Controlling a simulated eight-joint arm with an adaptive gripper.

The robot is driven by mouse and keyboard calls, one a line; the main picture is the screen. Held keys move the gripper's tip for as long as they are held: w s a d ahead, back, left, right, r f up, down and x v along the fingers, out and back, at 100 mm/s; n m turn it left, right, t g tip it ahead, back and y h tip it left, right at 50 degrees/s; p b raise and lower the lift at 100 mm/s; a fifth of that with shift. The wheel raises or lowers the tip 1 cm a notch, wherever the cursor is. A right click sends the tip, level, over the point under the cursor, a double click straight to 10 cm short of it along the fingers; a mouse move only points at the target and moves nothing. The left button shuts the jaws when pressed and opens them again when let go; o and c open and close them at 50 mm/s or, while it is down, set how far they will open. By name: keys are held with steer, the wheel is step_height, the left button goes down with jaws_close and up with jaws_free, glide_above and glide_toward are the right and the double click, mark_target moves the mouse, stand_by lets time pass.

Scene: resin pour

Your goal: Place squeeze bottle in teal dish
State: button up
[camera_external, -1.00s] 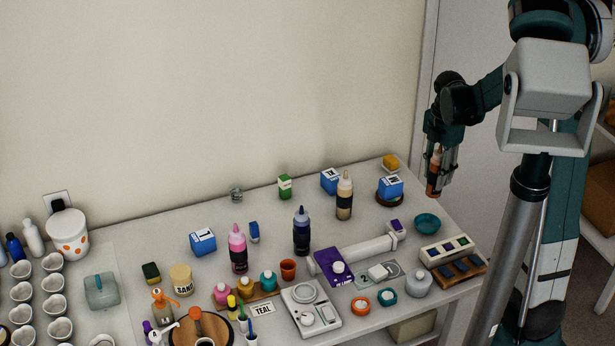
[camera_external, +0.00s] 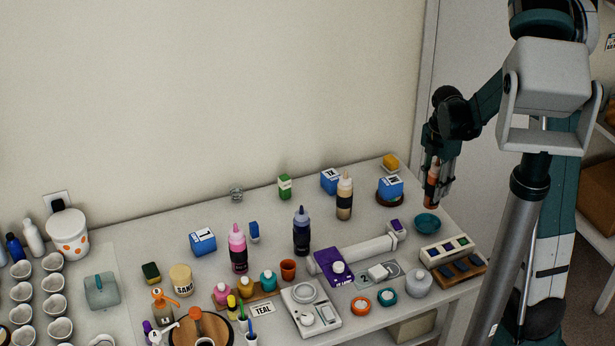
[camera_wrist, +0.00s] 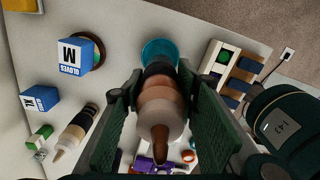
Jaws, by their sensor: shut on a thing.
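My gripper (camera_external: 437,198) is shut on an orange-brown squeeze bottle (camera_external: 432,183) with a dark band. In the wrist view the bottle (camera_wrist: 160,108) sits between the two green finger pads, its nozzle towards the camera. The teal dish (camera_external: 427,224) is a small round bowl near the table's right edge. The bottle is held roughly upright just above and behind the dish in the external view. In the wrist view the dish (camera_wrist: 159,47) shows just beyond the bottle's base, partly hidden by it. I see nothing in the visible part of the dish.
A blue gloves box (camera_external: 390,187) stands on a round brown stand left of the gripper. A wooden rack (camera_external: 460,270) with dark blocks lies in front of the dish. A white roller tube (camera_external: 365,254) is to its left. Other squeeze bottles (camera_external: 344,196) stand further left.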

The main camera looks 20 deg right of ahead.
mark_target(434, 177)
steer(key=shift+f, duration=2.35)
steer(key=shift+f, duration=2.05)
steer(key=shift+f, duration=0.15)
steer(key=o, duration=1)
steer(key=shift+o, duration=0.3)
steer(key=shift+r, duration=6.15)
